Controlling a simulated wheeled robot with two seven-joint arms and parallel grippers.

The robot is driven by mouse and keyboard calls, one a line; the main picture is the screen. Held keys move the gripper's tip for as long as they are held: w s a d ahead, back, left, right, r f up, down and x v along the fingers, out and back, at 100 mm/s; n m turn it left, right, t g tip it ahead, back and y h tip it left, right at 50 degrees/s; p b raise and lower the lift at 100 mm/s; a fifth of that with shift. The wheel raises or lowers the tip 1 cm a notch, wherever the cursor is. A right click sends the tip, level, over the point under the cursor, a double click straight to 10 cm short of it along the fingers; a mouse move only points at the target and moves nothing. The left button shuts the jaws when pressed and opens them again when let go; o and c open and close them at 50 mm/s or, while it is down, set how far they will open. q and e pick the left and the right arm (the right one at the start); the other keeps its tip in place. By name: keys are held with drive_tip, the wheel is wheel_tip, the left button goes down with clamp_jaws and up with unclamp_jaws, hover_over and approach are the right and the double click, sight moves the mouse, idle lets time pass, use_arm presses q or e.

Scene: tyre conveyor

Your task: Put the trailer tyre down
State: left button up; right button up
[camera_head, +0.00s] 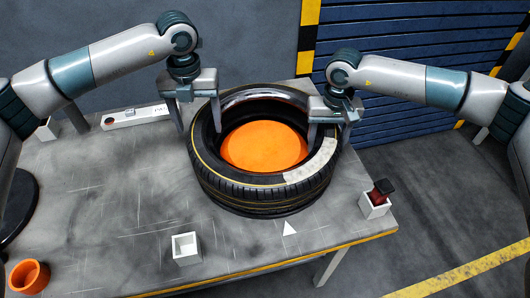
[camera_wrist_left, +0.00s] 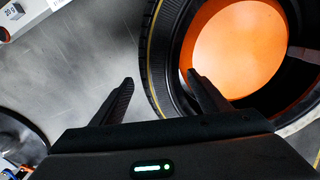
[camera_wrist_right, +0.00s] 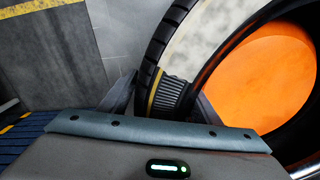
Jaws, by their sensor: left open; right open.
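The trailer tyre (camera_head: 262,196) is black with a thin yellow line and pale patches on its upper sidewall. It lies flat on the grey table, around an orange disc (camera_head: 264,147) that shows in its hole. My left gripper (camera_head: 198,130) is open at the tyre's left side, one finger outside the wall and one inside the hole. The tyre wall shows between its fingers in the left wrist view (camera_wrist_left: 158,68). My right gripper (camera_head: 328,141) is open at the right side, its fingers likewise either side of the wall (camera_wrist_right: 166,92). The finger ends are partly hidden.
A white triangle (camera_head: 290,228) marks the front. Blue shutter (camera_head: 420,70) stands behind.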

sight(330, 126)
drive_tip(key=shift+s+a, duration=0.15)
drive_tip(key=shift+a, duration=0.1)
drive_tip(key=shift+r, duration=0.6)
drive_tip(key=shift+d+r, duration=0.15)
drive_tip(key=shift+r, duration=1.55)
drive_tip(key=shift+d+r, duration=0.1)
drive_tip(key=shift+r, duration=1.6)
